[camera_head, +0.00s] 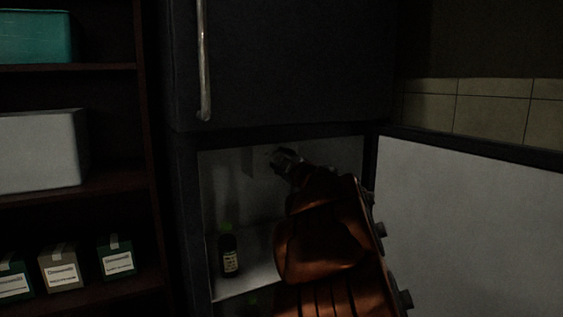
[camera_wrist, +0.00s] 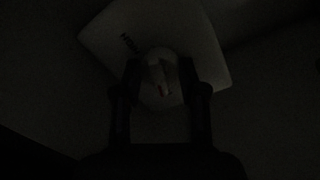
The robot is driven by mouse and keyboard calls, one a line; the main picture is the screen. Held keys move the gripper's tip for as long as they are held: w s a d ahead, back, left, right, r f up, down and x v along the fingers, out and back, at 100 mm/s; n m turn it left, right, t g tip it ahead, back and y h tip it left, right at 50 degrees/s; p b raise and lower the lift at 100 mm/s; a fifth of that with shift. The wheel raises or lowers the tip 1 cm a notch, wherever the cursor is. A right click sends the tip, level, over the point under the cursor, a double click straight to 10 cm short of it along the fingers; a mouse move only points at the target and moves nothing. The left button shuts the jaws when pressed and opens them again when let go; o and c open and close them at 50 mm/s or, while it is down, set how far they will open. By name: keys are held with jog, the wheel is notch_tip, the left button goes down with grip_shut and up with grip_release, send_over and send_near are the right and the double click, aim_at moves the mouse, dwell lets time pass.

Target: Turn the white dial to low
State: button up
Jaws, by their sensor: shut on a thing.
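The white dial (camera_wrist: 161,79) shows in the wrist view, set on a pale panel (camera_wrist: 203,50) with small dark lettering too dim to read. The dial sits between the two dark fingers of my gripper (camera_wrist: 160,85), which is shut on it. The picture is very dark, so the dial's pointing direction cannot be told. In the head view my gripper (camera_head: 284,160) reaches into the open lower compartment of a dark fridge (camera_head: 285,75), at its back wall. There my gripper and arm hide the dial.
The fridge's open door (camera_head: 470,225) stands to the right of my arm. A dark bottle with a label (camera_head: 229,252) stands on the fridge shelf (camera_head: 250,280), left of my arm. A shelf unit (camera_head: 105,190) with boxes stands at the left.

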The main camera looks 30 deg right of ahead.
jog(key=o, duration=1.1)
jog(key=shift+o, duration=0.2)
jog(key=s+a, duration=0.1)
jog(key=s, duration=1.1)
jog(key=shift+a+f, duration=0.25)
jog(key=shift+f, duration=0.2)
